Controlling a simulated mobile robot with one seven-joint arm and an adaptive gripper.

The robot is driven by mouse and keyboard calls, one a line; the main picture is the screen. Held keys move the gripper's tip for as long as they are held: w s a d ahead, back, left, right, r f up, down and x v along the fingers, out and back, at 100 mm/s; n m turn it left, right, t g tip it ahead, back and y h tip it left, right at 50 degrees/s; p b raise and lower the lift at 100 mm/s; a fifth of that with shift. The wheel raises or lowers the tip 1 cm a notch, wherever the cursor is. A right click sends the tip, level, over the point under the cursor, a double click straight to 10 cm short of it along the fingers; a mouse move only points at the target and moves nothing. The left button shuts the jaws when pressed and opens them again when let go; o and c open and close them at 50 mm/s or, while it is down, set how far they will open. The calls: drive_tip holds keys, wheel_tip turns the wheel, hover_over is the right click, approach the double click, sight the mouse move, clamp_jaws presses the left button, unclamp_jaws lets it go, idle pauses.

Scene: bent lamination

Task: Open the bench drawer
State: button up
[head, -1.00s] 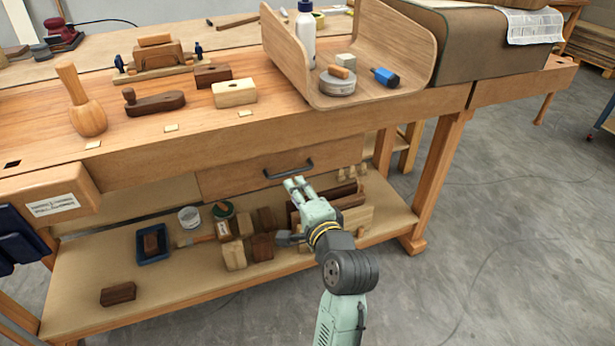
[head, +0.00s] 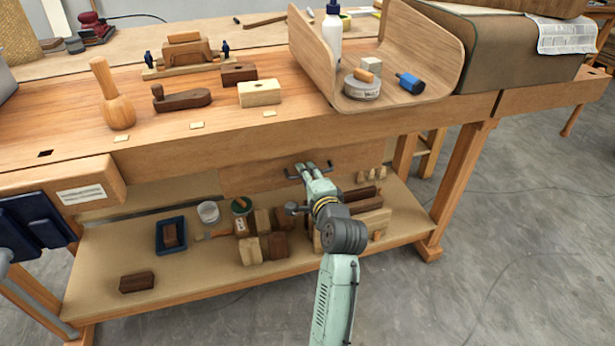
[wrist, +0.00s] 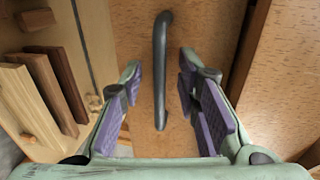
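The bench drawer (head: 255,176) is a wooden front under the bench top, and it looks shut. Its dark bar handle (wrist: 161,68) runs upright between my fingers in the wrist view. In the head view the handle (head: 291,175) is partly hidden behind my gripper (head: 312,167). My gripper also shows in the wrist view (wrist: 160,95), open, with purple pads on either side of the handle. A gap shows between each pad and the bar. Whether the fingertips reach past the bar is hard to tell.
The lower shelf (head: 195,275) holds several wood blocks, a blue tray (head: 171,235) and a white tub (head: 208,212). A bent wooden form (head: 430,50) stands on the bench top (head: 160,125). Bare floor (head: 480,280) lies at the right.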

drive_tip(key=shift+c, duration=0.4)
clamp_jaws()
idle(0.4)
